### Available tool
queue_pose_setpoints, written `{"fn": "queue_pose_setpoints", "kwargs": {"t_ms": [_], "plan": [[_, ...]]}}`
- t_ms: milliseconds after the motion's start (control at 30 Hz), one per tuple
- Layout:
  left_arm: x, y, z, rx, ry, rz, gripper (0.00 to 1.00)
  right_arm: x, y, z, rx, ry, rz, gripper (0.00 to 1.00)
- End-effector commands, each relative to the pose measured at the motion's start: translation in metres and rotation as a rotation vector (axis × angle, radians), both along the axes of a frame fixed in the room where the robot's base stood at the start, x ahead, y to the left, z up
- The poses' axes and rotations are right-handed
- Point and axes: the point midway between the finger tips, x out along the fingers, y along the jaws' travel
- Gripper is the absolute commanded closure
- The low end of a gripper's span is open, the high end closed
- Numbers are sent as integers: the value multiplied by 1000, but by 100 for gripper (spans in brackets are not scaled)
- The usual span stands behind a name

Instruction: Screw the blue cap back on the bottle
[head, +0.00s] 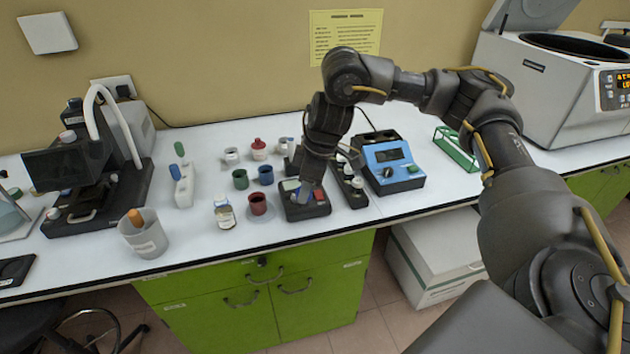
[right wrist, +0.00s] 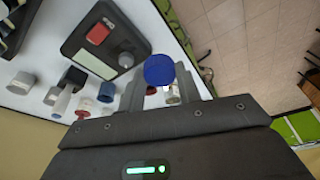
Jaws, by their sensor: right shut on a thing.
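The blue cap (right wrist: 159,70) shows in the right wrist view between the two fingers of my right gripper (right wrist: 160,82), which is shut on it. In the head view my right gripper (head: 304,190) points down over the small black device with a display, and the cap is mostly hidden there. The bottle (head: 225,214), small and clear with a white label, stands upright on the white bench to the left of my gripper, apart from it. Its top looks uncapped. My left gripper is not in view.
The black device (head: 306,210) has a red button. A dark red cup (head: 257,204), a green cup (head: 240,179) and a blue cup (head: 265,175) stand near the bottle. A grey beaker (head: 143,240) is further left. The blue instrument (head: 392,165) stands right.

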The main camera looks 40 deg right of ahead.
Motion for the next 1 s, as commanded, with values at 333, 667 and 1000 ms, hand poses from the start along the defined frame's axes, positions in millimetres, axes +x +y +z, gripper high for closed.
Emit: {"fn": "queue_pose_setpoints", "kwargs": {"t_ms": [333, 667, 1000], "plan": [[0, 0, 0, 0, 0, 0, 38, -34, 176, -27, -8, -9, 84, 91], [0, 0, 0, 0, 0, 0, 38, -73, 240, -42, 4, 2, 98, 91], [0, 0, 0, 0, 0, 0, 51, -73, 241, -42, 5, 2, 97, 91]]}}
